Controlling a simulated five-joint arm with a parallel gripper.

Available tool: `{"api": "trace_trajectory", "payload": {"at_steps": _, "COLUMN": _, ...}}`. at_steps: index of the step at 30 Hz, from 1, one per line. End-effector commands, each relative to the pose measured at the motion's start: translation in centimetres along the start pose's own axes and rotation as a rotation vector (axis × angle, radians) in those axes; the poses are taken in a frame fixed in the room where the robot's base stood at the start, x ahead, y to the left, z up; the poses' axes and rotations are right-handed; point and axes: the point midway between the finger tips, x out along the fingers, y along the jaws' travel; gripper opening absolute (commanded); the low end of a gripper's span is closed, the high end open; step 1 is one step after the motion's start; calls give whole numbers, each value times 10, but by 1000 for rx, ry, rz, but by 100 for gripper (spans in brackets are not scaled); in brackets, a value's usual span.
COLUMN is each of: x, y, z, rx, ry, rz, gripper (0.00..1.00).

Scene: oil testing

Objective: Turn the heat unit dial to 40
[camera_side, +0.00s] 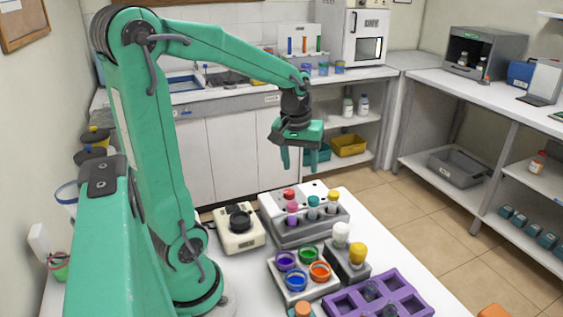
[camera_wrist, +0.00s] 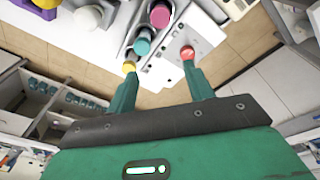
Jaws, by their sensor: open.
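A grey block unit (camera_side: 305,232) with a white top panel (camera_wrist: 196,30) stands on the white table. A red round knob (camera_side: 289,195) sits on that panel and also shows in the wrist view (camera_wrist: 187,52); I take it for the heat unit dial. Its pointer and any scale figures are too small to read. My gripper (camera_side: 298,160) is open and empty, pointing down above and behind the block, apart from the knob. In the wrist view its right fingertip appears near the knob.
A cream device with a black round top (camera_side: 239,220) stands left of the block. In front are a rack of coloured pots (camera_side: 303,288), a grey holder with white and yellow-capped vials (camera_side: 349,276), and a purple tray (camera_side: 330,305).

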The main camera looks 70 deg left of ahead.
Motion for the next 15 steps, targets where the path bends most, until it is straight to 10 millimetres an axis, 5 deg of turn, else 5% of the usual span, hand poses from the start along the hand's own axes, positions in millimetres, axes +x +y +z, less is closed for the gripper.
{"api": "trace_trajectory", "payload": {"at_steps": 6, "x": 32, "y": -27, "z": -34, "rx": -206, "ry": -74, "rz": -49, "gripper": 52}}
{"api": "trace_trajectory", "payload": {"at_steps": 15, "x": 54, "y": -48, "z": -53, "rx": -342, "ry": -119, "rz": -79, "gripper": 52}}
